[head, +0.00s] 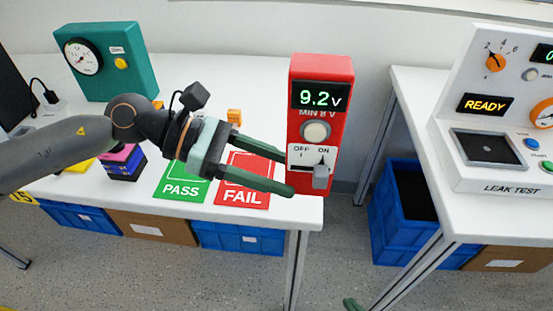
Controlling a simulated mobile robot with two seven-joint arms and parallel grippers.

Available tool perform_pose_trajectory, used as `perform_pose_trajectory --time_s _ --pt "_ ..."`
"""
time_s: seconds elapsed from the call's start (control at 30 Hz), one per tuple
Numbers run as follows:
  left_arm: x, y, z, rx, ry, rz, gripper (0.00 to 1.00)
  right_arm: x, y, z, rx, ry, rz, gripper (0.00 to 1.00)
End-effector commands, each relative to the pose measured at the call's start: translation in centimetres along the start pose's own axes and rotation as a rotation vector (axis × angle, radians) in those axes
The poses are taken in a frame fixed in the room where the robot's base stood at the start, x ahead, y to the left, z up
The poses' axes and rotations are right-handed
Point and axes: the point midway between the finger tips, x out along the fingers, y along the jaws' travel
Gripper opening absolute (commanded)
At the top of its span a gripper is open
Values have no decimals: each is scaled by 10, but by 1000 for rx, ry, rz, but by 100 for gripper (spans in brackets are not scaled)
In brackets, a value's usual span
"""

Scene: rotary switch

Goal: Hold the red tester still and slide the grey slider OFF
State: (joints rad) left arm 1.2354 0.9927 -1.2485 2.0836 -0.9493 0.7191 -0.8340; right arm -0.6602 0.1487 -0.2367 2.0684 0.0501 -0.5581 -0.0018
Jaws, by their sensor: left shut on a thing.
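The red tester (321,66) stands upright near the right front corner of the white table. Its display (320,96) is lit and reads 9.2V. The grey slider (320,176) sits at the right of its white plate, under the word ON. My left gripper (289,175) is shut on the tester's left side at slider height. One finger crosses the front edge and the other tip is partly hidden at the tester's side. A green tip of my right gripper (352,304) shows at the bottom edge; the rest is out of view.
Green PASS (181,190) and red FAIL (243,196) cards lie left of the tester. A teal gauge box (105,88) stands at the back left. Across a gap at right stands a leak test unit (486,179). Blue crates (238,237) sit below the table.

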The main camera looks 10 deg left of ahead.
Motion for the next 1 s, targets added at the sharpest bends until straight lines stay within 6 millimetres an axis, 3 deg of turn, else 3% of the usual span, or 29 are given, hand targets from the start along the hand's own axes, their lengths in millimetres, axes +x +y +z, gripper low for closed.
perform_pose_trajectory --time_s 0.43,1.0 --pt "0 1 1 1 -2 2 0 2 0 1 0 -2 1 0" --pt "-3 35 0 2 -3 2 0 8 1 8 0 -1 1 0"
